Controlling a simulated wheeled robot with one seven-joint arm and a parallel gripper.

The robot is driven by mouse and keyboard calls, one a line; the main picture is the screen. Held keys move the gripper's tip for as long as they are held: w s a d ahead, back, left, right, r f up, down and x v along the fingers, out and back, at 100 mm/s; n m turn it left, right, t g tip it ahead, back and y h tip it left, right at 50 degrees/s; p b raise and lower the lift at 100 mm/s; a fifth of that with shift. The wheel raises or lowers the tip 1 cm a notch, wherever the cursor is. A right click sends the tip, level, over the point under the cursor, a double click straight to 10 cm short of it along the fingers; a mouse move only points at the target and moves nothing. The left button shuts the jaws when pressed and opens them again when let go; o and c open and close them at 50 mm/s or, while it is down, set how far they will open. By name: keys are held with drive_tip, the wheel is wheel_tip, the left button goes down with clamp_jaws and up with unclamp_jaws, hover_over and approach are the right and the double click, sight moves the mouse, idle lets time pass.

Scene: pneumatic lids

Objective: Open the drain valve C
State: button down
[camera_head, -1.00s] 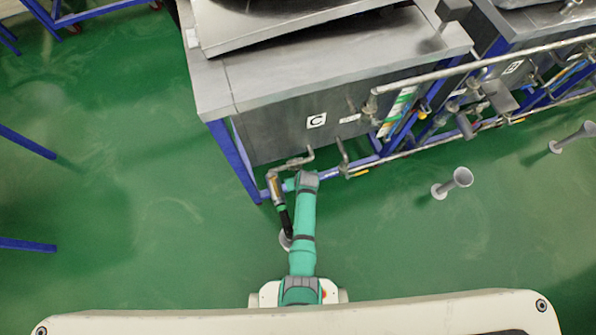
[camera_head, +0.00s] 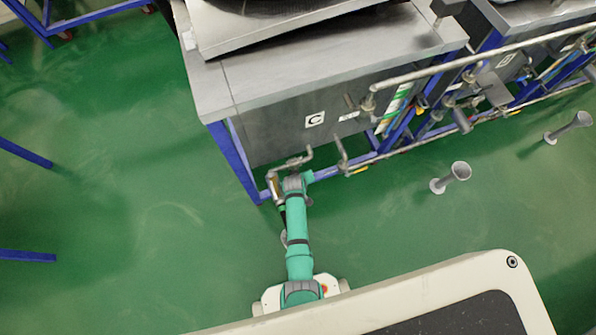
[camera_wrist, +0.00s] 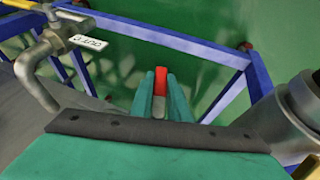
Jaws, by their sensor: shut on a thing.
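The tank marked C (camera_head: 300,75) is a steel box on a blue frame. Its drain pipe (camera_head: 299,161) comes out low on the front, next to my arm's end. In the wrist view my gripper (camera_wrist: 160,96) has its two green fingers shut on a red handle (camera_wrist: 161,76), which shows between the tips. I take it for the handle of drain valve C; the valve body is hidden. In the head view my wrist covers the gripper and the handle.
A bent metal pipe (camera_wrist: 32,68) with a yellow lever and a white tag is at left in the wrist view. A thick grey pipe (camera_wrist: 305,100) is close at right. Blue frame bars surround the fingers. A grey funnel drain (camera_head: 452,178) stands on the open green floor.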

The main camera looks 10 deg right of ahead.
drive_tip(key=shift+s+f, duration=0.1)
drive_tip(key=c, duration=1.7)
unclamp_jaws()
drive_tip(key=v, duration=1.1)
